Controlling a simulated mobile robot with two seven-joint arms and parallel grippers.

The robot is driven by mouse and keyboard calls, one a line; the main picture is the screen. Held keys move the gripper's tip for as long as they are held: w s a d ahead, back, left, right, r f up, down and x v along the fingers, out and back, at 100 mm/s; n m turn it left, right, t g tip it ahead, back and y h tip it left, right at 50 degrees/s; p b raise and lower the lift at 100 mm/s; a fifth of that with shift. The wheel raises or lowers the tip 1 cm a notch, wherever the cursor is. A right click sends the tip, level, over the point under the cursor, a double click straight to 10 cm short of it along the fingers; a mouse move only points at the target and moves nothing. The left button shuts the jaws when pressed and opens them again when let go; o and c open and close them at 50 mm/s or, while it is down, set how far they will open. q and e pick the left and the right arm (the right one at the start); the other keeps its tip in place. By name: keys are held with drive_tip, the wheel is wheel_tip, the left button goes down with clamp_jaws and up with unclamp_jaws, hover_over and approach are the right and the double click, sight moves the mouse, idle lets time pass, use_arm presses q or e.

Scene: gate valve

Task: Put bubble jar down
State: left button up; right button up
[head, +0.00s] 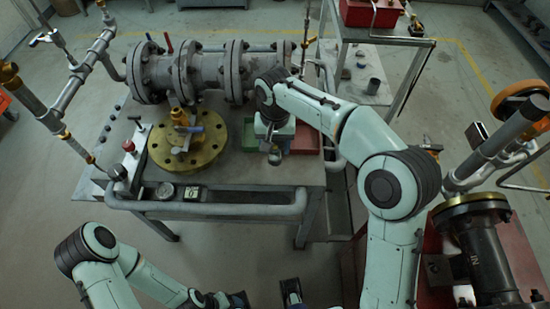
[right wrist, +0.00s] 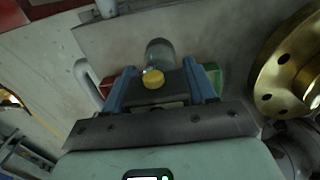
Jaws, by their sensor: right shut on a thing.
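My right gripper (head: 273,146) is over the worktable, beside the brass flange. Its blue fingers (right wrist: 161,88) are shut on the bubble jar (right wrist: 160,52), a clear, rounded vessel with a yellow cap (right wrist: 154,78). In the head view the jar (head: 274,158) shows only as a small greyish shape under the gripper, close to the red tray (head: 305,141). I cannot tell whether it touches the table. My left gripper (head: 266,296) is at the bottom edge, partly cut off, with its fingers apart and nothing seen between them.
The grey worktable (head: 235,203) carries a flanged pipe valve (head: 208,72), a brass flange (head: 190,142) and a green tray (head: 249,134). The brass flange also shows in the right wrist view (right wrist: 268,78). The table's front strip is mostly bare.

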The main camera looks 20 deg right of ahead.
sight(275, 157)
drive_tip(key=shift+f+b, duration=0.35)
drive_tip(key=shift+f, duration=2.45)
drive_tip(key=shift+f, duration=0.1)
drive_tip(key=o, duration=1.3)
drive_tip(key=shift+f, duration=0.1)
drive_tip(key=shift+o, duration=0.2)
wheel_tip(275, 157, up, 12)
drive_tip(key=shift+r+p, duration=0.25)
drive_tip(key=shift+p, duration=0.85)
drive_tip(key=shift+f, duration=0.1)
